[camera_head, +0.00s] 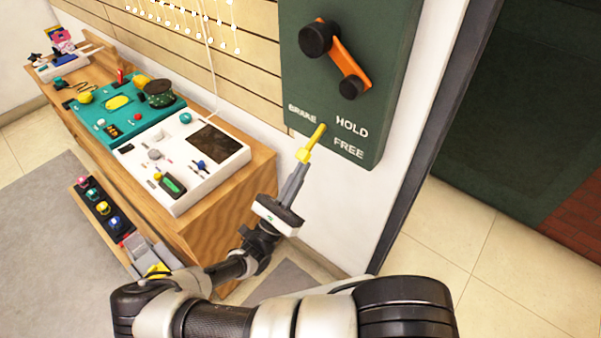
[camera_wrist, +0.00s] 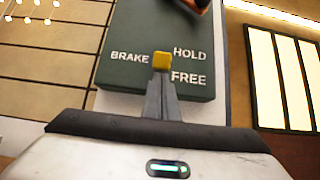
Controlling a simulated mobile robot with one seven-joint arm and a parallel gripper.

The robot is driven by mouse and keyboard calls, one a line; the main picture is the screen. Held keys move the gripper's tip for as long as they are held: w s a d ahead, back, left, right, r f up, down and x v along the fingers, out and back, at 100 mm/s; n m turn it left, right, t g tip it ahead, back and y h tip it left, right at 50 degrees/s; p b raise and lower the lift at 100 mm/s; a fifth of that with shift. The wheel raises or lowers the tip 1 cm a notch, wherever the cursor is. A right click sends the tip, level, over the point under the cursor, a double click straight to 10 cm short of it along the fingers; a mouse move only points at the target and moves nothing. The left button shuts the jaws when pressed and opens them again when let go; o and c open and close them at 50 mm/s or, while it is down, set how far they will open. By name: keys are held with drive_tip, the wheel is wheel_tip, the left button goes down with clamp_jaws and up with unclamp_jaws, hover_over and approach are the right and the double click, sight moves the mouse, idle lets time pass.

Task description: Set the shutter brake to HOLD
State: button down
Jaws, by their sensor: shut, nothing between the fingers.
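The shutter brake is a yellow lever (camera_head: 316,138) sticking out from the lower part of a dark green panel (camera_head: 350,25), beside white BRAKE, HOLD and FREE lettering. HOLD is above FREE. In the wrist view the yellow lever end (camera_wrist: 161,60) shows as a block between BRAKE and the HOLD/FREE words. I cannot tell which setting it is at. My gripper (camera_head: 300,168) is shut and empty, its fingertips right at the lever's near end, just below it in the wrist view (camera_wrist: 161,78). I cannot tell whether they touch.
An orange crank (camera_head: 343,62) with black knobs is on the panel above the lever. A wooden workbench (camera_head: 262,165) stands left, holding a white control box (camera_head: 165,202) and a teal board (camera_head: 140,128). A dark door frame (camera_head: 425,150) is at right; the floor there is clear.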

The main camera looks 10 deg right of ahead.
drive_tip(key=shift+r, duration=0.1)
wheel_tip(320, 180, up, 12)
drive_tip(key=s+a+g+y+p, duration=0.1)
drive_tip(key=g+y+p, duration=0.5)
drive_tip(key=p, duration=1.8)
drive_tip(key=shift+s+a+y, duration=0.4)
drive_tip(key=shift+a+y, duration=0.4)
drive_tip(key=shift+y, duration=0.3)
drive_tip(key=shift+w+r, duration=0.1)
drive_tip(key=shift+r, duration=0.15)
wheel_tip(320, 180, down, 5)
drive_tip(key=s+a+b, duration=0.1)
drive_tip(key=b, duration=0.3)
drive_tip(key=r+v, duration=0.1)
drive_tip(key=v, duration=1)
